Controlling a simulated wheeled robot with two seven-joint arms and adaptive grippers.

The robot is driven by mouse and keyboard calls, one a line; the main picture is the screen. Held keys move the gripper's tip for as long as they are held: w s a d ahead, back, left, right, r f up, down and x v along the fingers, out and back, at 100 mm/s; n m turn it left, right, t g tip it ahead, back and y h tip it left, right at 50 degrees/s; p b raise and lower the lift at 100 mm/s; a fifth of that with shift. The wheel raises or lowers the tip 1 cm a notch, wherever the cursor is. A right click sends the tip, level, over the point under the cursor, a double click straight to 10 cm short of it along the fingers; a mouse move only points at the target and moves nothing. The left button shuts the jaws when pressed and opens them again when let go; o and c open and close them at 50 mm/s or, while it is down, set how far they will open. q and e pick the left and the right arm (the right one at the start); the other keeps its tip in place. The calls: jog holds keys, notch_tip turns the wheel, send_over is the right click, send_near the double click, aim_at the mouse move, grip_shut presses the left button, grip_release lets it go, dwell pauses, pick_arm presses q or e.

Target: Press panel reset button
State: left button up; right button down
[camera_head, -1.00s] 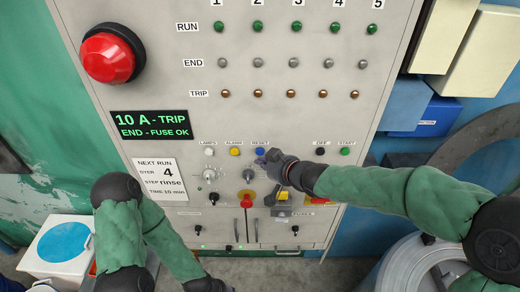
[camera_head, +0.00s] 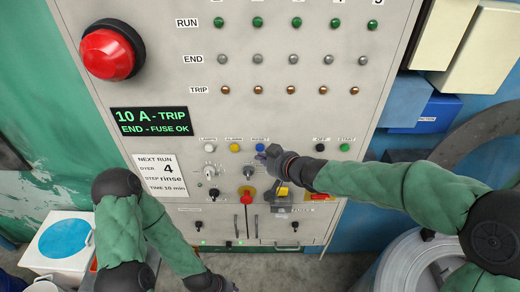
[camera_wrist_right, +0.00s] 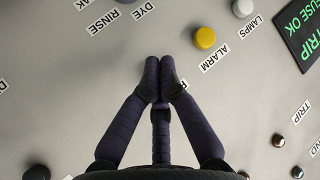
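The grey control panel (camera_head: 230,105) fills the middle of the head view. Its blue button under the RESET label (camera_head: 260,139) shows as a small blue spot (camera_head: 260,147). My right gripper (camera_head: 262,155) reaches in from the right, its tips just below that button in the picture. In the right wrist view its fingers (camera_wrist_right: 161,62) are together with nothing between them. They cover the button and most of its label there, so contact cannot be told. My left gripper (camera_head: 222,286) is mostly cut off at the bottom edge of the head view.
The yellow ALARM button (camera_head: 234,148) and white LAMPS button (camera_head: 209,147) are left of the blue one. OFF (camera_head: 320,147) and START (camera_head: 344,147) buttons are right. Knobs and switches lie below. A large red button (camera_head: 108,54) is upper left.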

jog(key=shift+w, duration=0.15)
dwell(0.4)
jog(key=shift+w+p, duration=0.3)
jog(key=shift+p, duration=0.1)
jog(key=shift+w+r+p, duration=0.1)
jog(key=shift+w+p, duration=0.35)
dwell(0.7)
jog(key=shift+s, duration=0.1)
dwell(0.3)
jog(key=shift+s+b, duration=0.4)
jog(key=shift+s, duration=0.4)
jog(key=shift+s+b, duration=1.2)
jog(key=shift+s, duration=1.3)
